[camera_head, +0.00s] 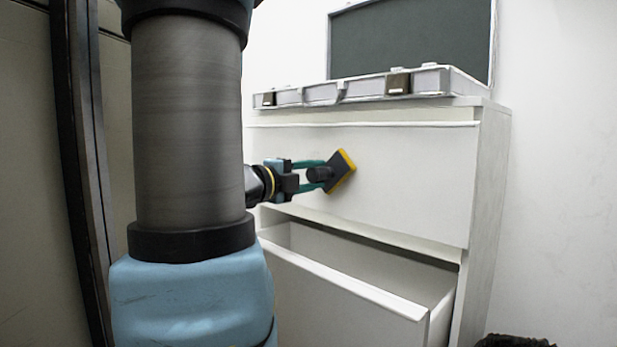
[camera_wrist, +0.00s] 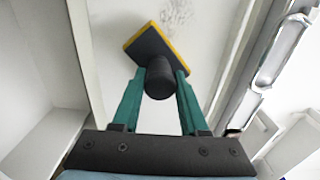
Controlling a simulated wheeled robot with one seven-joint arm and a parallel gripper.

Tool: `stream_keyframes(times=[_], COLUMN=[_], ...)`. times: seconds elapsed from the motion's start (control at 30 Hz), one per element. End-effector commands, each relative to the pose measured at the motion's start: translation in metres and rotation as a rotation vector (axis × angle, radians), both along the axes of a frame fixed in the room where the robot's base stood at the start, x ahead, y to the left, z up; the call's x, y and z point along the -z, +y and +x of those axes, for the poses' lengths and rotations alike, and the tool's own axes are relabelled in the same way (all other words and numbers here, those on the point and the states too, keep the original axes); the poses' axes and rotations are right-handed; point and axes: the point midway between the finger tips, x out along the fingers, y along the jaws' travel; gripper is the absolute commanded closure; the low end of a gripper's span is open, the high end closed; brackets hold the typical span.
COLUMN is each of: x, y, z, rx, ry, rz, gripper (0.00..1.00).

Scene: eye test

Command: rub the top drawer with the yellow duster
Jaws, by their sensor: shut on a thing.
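The duster (camera_head: 341,172) is a dark block with a yellow pad and a dark round handle. My gripper (camera_head: 318,173) is shut on that handle. The duster also shows in the wrist view (camera_wrist: 150,50), with the green fingers (camera_wrist: 159,82) on either side of its handle. The top drawer (camera_head: 410,170) is a closed white front. The duster's yellow side faces this front and is at or very close to it; I cannot tell if it touches. A grey smudge (camera_wrist: 178,14) shows on the white surface just past the duster in the wrist view.
A lower drawer (camera_head: 350,285) stands open below the top drawer and juts out. An open grey case (camera_head: 360,88) with a dark lid lies on top of the white cabinet (camera_head: 490,190). A dark object (camera_head: 515,341) is at the bottom right.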

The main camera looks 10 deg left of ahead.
Motion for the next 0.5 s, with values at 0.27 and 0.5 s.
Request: stream_keyframes(times=[0.27,0.5], x=[0.001,0.001], y=[0.007,0.021], z=[0.004,0.017], rx=[-0.004,-0.004], ry=[-0.001,-0.001], rz=[0.000,0.000], gripper=[1.00,1.00])
